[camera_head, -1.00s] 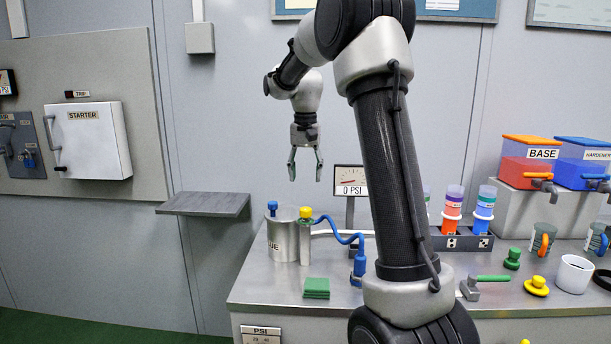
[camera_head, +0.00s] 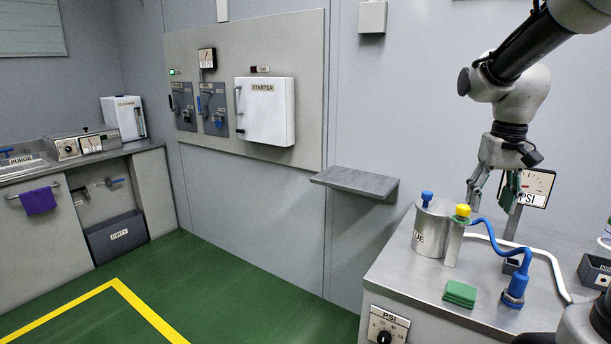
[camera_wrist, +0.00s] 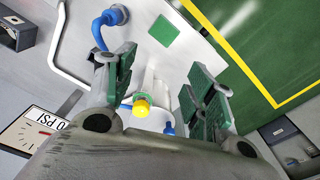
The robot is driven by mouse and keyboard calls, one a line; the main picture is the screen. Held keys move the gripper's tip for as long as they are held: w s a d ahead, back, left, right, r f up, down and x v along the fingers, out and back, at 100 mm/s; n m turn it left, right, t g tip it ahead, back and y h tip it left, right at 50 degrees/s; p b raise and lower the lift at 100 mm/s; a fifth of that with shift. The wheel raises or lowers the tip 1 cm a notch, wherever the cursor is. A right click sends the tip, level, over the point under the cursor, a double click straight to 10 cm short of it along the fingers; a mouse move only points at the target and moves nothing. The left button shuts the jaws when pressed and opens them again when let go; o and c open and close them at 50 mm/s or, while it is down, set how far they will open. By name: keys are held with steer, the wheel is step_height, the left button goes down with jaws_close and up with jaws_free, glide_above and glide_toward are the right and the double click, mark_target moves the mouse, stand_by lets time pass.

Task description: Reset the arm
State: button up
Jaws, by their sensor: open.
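My gripper (camera_head: 492,198) is open and empty, pointing down in the air above the metal workbench (camera_head: 405,275). In the wrist view its two green-padded fingers (camera_wrist: 160,100) stand wide apart. Between them, below, show the yellow cap (camera_wrist: 141,106) and part of the metal pot, with nothing held. In the head view the metal pot (camera_head: 431,232) with a blue knob and the yellow-capped cylinder (camera_head: 455,240) stand just below and left of my gripper. My arm (camera_head: 530,45) reaches in from the upper right.
The pressure gauge (camera_head: 537,187) stands close behind my gripper. A blue hose (camera_head: 487,229) runs to a blue fitting (camera_head: 516,285). A green pad (camera_head: 460,293) lies on the bench. A grey wall shelf (camera_head: 355,181) juts out at left. The green floor (camera_head: 235,290) is open.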

steer(key=s+a+n+t, duration=0.2)
steer(key=s+a+t, duration=0.1)
steer(key=s, duration=1.4)
steer(key=shift+a+r, duration=0.45)
steer(key=shift+s+a+r+t, duration=0.1)
steer(key=shift+r+t, duration=0.4)
